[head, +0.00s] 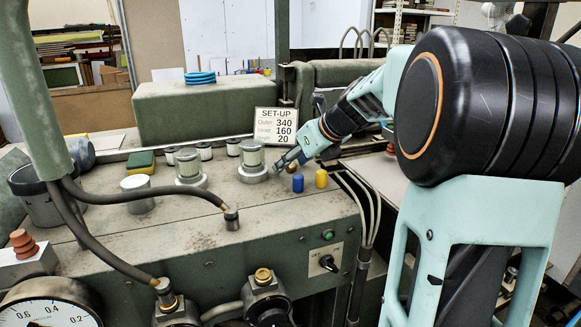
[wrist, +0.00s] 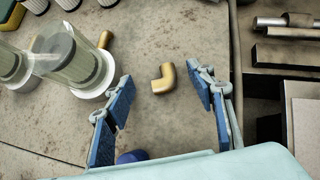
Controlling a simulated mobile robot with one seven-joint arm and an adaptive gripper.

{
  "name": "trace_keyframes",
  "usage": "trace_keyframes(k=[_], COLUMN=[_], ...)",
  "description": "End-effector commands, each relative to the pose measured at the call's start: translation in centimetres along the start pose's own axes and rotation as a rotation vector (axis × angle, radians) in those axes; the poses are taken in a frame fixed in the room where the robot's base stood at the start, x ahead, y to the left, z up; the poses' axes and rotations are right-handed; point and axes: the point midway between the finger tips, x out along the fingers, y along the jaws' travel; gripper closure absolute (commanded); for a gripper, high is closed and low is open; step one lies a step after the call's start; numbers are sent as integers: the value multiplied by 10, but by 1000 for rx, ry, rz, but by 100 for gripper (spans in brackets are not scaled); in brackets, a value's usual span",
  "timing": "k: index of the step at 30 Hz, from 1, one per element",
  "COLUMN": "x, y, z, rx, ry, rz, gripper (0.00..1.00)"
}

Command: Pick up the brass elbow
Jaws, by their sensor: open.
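The brass elbow (wrist: 162,79) lies on the worn grey-brown machine top, in the middle of the wrist view. It lies ahead of my open gripper (wrist: 159,86), between the lines of its two blue-padded fingers. Nothing is between the pads. I cannot tell the height of the fingers above the surface. In the head view my gripper (head: 286,161) is low over the machine top, just right of a glass-sided cylinder (head: 252,159). I cannot make out the elbow in the head view.
Two glass-sided cylinders with white bases stand left of the elbow; the nearer shows in the wrist view (wrist: 73,58). A blue cap (head: 298,183) and a yellow cap (head: 321,178) stand near the front edge. Metal bars (wrist: 288,54) lie beyond the right edge.

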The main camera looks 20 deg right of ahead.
Motion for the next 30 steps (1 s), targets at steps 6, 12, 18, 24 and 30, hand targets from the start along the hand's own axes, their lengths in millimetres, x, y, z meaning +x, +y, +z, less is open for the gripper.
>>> trace_keyframes(k=[6, 12, 18, 24, 30], x=[0, 0, -1, -2, -10], y=[0, 0, 0, 0, -2], z=[0, 0, 0, 2, 9], rx=[0, 0, 0, 0, -1], ry=[0, 0, 0, 0, -1], rz=[0, 0, 0, 0, 0], gripper=[64, 86, 96, 96, 96])
